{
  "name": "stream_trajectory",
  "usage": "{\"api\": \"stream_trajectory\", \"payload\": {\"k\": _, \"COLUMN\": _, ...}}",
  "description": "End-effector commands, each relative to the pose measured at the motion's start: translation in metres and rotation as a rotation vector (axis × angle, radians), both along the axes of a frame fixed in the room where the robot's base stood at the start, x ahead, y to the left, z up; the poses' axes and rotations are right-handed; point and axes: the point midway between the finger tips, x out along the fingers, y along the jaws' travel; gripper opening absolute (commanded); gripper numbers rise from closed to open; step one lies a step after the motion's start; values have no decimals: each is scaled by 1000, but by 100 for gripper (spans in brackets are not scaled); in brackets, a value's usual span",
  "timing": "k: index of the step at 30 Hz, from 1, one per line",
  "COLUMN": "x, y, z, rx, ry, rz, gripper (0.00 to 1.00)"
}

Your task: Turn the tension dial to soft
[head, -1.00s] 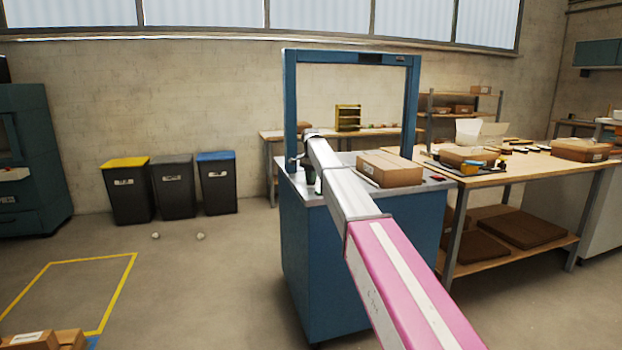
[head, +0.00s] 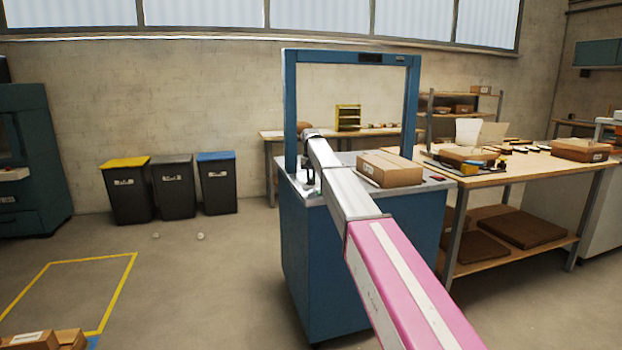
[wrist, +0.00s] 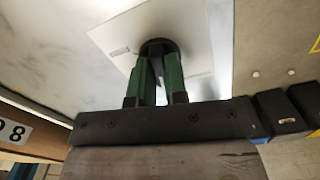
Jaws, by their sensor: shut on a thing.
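The tension dial (wrist: 158,46) is a round black knob on a white plate (wrist: 112,38) in the wrist view. My gripper (wrist: 158,68) has two green fingers, and their tips are closed on the knob from both sides. Small printed marks show on the plate, but they are too blurred to read, so I cannot tell the dial's setting. In the head view my gripper (head: 310,178) is at the left end of the blue machine's top, by the left post of its frame. The dial is hidden there behind my gripper and arm.
The blue machine (head: 325,260) carries a tall frame (head: 289,110) and a cardboard box (head: 391,170) right of my arm. A wooden workbench (head: 540,165) with boxes and tools stands to the right. Bins (head: 172,188) stand at the wall. The floor at left is mostly clear.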

Motion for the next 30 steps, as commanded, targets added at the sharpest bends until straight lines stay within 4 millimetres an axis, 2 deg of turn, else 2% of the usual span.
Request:
{"api": "stream_trajectory", "payload": {"k": 12, "x": 0, "y": 0, "z": 0, "rx": 0, "ry": 0, "rz": 194, "gripper": 0}}
{"api": "stream_trajectory", "payload": {"k": 29, "x": 0, "y": 0, "z": 0, "rx": 0, "ry": 0, "rz": 224, "gripper": 0}}
{"api": "stream_trajectory", "payload": {"k": 30, "x": 0, "y": 0, "z": 0, "rx": 0, "ry": 0, "rz": 224, "gripper": 24}}
